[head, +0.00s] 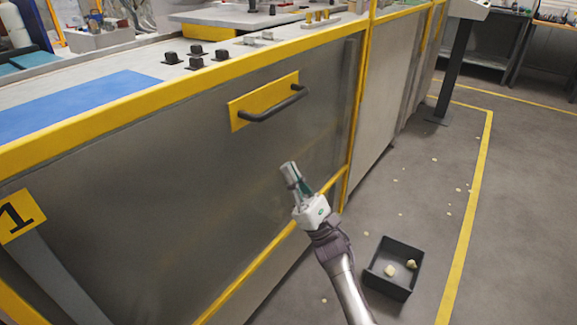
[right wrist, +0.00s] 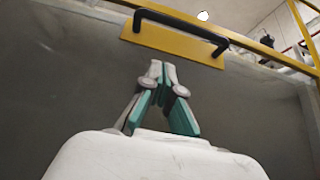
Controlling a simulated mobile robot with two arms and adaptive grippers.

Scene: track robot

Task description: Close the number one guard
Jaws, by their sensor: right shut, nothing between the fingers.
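The number one guard (head: 180,165) is a large grey panel framed in yellow, with a yellow "1" label (head: 18,217) at its lower left. A black bar handle (head: 272,105) sits on a yellow plate (head: 240,117) at the panel's upper right. My right gripper (head: 289,168) is in front of the panel, below the handle and apart from it. In the right wrist view the fingers (right wrist: 163,68) are shut and empty, pointing up toward the handle (right wrist: 180,25), which is beyond the tips. My left gripper is not in view.
A black open bin (head: 393,268) with a few pale lumps stands on the floor at lower right. Several pale bits lie scattered on the floor near a yellow floor line (head: 470,215). Black knobs (head: 196,63) and a blue mat (head: 75,103) are on the bench top.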

